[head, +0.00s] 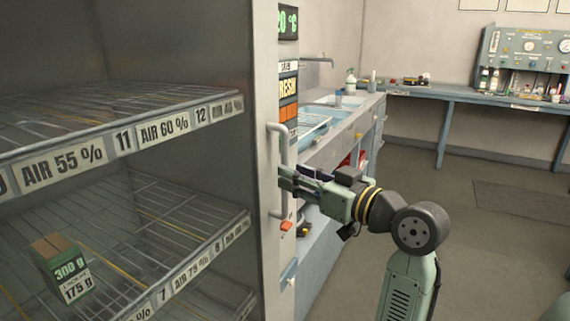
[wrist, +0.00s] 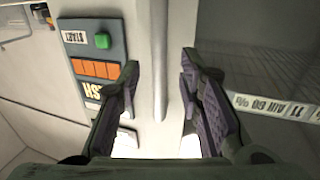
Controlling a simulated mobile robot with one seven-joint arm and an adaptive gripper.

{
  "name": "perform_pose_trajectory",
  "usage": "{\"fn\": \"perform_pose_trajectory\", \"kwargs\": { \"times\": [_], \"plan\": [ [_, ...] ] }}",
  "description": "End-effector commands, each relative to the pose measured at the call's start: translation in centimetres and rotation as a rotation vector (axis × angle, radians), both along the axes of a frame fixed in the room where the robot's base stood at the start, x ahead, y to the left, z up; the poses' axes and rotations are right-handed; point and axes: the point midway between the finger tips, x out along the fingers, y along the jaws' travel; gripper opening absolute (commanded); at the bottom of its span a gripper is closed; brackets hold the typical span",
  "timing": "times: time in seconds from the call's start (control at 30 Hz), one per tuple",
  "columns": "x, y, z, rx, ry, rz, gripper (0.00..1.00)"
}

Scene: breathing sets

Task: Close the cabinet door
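The cabinet (head: 100,50) fills the left of the head view, its wire shelves plainly visible. A pale upright door frame (head: 264,120) runs along its right side and carries a vertical bar handle (head: 283,150). Whether the door is ajar or flush is unclear. My gripper (head: 285,180) is at the lower half of the handle, partly overlapping it. In the wrist view my gripper (wrist: 160,75) has its two dark fingers well apart, with the pale handle (wrist: 158,60) between or just beyond them. I cannot tell whether they touch it.
A control panel (head: 288,85) with orange squares sits right of the frame. A blue sink counter (head: 350,125) stands behind my gripper. A small green box (head: 62,268) lies on the lower shelf. A workbench (head: 470,97) lines the far wall. Floor at right is mostly clear.

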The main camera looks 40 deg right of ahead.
Motion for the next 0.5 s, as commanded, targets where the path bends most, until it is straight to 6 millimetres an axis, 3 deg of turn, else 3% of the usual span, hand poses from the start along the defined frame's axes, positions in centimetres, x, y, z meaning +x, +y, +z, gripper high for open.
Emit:
{"fn": "perform_pose_trajectory", "kwargs": {
  "times": [0.2, 0.5],
  "plan": [
    [3.1, 0.3, 0.1, 0.002, 0.001, 0.000, 0.33],
    [3.9, 0.3, 0.0, 0.000, -0.001, -0.002, 0.33]
  ]
}}
